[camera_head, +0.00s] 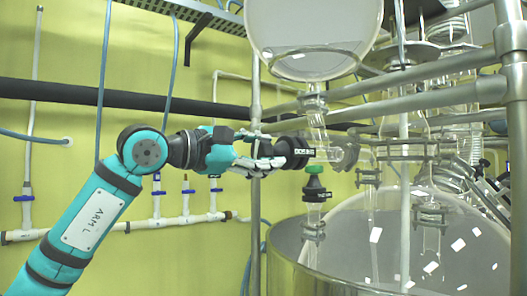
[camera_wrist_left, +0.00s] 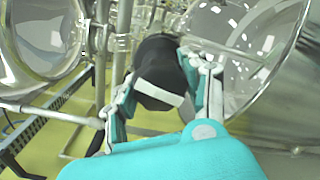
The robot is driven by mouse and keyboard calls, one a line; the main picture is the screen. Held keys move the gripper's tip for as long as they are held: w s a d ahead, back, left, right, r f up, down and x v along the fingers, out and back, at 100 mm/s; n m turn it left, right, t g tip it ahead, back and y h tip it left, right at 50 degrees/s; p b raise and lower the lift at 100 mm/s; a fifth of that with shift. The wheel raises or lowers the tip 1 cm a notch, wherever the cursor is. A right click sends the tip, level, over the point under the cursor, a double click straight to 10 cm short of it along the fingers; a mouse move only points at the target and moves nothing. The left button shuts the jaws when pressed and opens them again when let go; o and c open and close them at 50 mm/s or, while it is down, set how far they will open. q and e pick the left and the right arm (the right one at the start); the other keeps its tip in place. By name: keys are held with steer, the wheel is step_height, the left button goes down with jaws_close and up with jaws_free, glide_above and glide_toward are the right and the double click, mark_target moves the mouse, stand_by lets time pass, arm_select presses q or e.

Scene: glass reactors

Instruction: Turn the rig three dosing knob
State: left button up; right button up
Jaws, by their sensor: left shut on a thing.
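The dosing knob (camera_head: 294,152) is black with white lettering and sits at the side of a glass fitting below a large round glass vessel. My left gripper (camera_head: 277,158) reaches it from the left and is shut on it. In the left wrist view the black knob (camera_wrist_left: 158,68) with a white band lies between the two fingers of my left gripper (camera_wrist_left: 160,85). The fingers hide part of the knob's sides. My right gripper is in neither view.
A green-topped black cap (camera_head: 314,188) on a glass neck stands just below the knob. A large glass reactor (camera_head: 375,235) fills the lower right. Metal frame pipes (camera_head: 440,100) cross the right side. A vertical post (camera_head: 256,215) stands behind my gripper. White wall piping (camera_head: 140,224) runs at the back left.

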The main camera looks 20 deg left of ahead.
arm_select(q)
steer(key=shift+f, duration=0.2)
steer(key=o, duration=1.2)
steer(key=shift+r, duration=0.1)
steer(key=v, duration=1.2)
steer(key=shift+w, duration=0.1)
